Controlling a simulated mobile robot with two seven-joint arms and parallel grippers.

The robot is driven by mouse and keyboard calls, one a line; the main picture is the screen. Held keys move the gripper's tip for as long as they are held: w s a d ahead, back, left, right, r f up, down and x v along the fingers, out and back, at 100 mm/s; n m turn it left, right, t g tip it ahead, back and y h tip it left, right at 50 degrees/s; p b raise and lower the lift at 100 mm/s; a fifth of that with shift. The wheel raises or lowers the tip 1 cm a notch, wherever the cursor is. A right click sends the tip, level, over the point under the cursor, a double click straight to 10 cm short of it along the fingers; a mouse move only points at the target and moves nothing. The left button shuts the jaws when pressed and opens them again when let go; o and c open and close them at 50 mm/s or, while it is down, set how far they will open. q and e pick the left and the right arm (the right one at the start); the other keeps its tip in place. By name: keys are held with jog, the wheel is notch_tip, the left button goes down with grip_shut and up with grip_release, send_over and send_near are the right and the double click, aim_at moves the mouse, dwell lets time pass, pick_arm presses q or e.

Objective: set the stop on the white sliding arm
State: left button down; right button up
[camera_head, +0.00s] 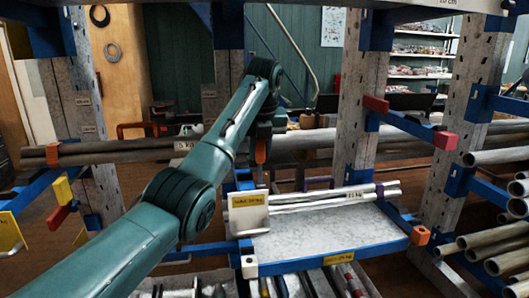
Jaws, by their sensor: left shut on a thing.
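A small white plate with a yellow label, which I take for the stop (248,216), stands upright near the picture's middle, at the left end of a bundle of pale tubes (320,199). Below it a blue arm ends in a white block (249,265), apparently the white sliding arm. My left gripper (262,174) points down at the top of the plate and is shut on it; the fingertips are small and dark. Whether the plate touches the arm cannot be told. My right gripper is out of view.
A pale shelf (320,232) with a blue front edge lies right of the plate. Long dark pipes (110,152) run behind. More pipes (503,235) stick out at the right. Blue arms with a red tip (447,140) and an orange tip (420,236) jut forward.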

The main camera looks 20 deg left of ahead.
pick_arm(q)
jog(key=shift+f, duration=0.1)
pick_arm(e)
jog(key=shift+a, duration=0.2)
pick_arm(q)
jog(key=c, duration=1.2)
grip_release()
jog(key=shift+w, duration=0.1)
jog(key=shift+c, duration=0.2)
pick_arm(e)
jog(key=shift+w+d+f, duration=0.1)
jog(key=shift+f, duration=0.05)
pick_arm(q)
jog(key=shift+r, duration=0.3)
jog(key=b+v, duration=0.1)
jog(key=v, duration=1.1)
jog(key=shift+r, duration=0.3)
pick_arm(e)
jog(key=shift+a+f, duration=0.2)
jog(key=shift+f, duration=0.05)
